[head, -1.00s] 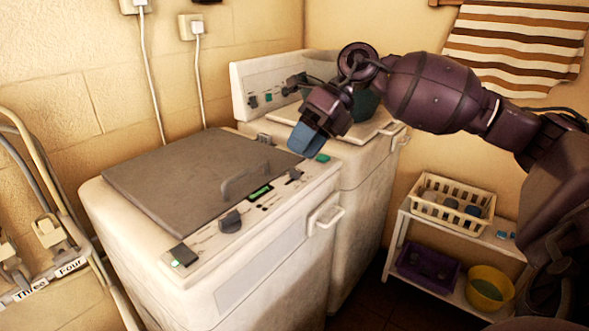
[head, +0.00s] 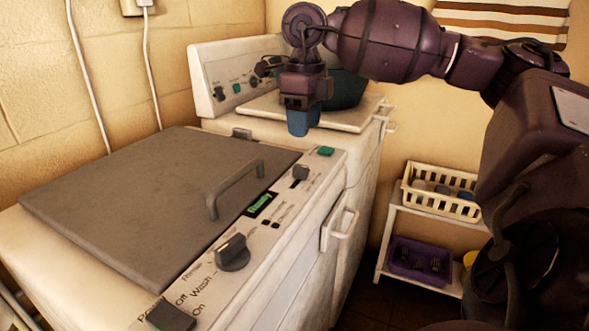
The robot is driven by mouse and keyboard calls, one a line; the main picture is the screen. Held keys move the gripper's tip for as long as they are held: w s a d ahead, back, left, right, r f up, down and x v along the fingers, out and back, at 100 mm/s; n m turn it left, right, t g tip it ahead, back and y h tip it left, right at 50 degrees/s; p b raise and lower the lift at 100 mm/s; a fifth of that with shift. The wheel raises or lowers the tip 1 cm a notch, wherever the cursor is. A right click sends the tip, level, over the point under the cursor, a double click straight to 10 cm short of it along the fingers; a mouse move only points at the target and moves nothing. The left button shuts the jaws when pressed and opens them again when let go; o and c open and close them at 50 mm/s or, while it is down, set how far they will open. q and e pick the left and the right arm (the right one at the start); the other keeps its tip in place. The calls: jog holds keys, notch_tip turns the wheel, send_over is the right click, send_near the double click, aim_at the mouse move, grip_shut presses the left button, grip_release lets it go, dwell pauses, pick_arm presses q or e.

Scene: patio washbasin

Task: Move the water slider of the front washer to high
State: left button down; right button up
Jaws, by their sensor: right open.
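The front washer (head: 290,255) is white with a grey lid (head: 140,200) and a control panel along its right edge. A small dark slider (head: 300,173) sits in the far part of the panel, beyond the green display; its lettering is too small to read, so I cannot tell for sure that it is the water slider. A green button (head: 326,151) lies beyond it. My right gripper (head: 302,122), with blue fingertips pointing down, is open and empty, apart from the slider, above the panel's far end. My left gripper is not in view.
The lid handle (head: 235,188) stands up beside the panel. A dark knob (head: 232,252) and a power switch (head: 170,316) are nearer. A second washer (head: 215,85) stands behind, with a dark round container (head: 346,90) on it. A shelf with a basket (head: 440,190) is at right.

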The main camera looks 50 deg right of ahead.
aim_at(304, 167)
notch_tip(304, 167, down, 10)
jog(key=shift+f, duration=0.1)
dwell(0.4)
jog(key=shift+c, duration=0.3)
grip_shut()
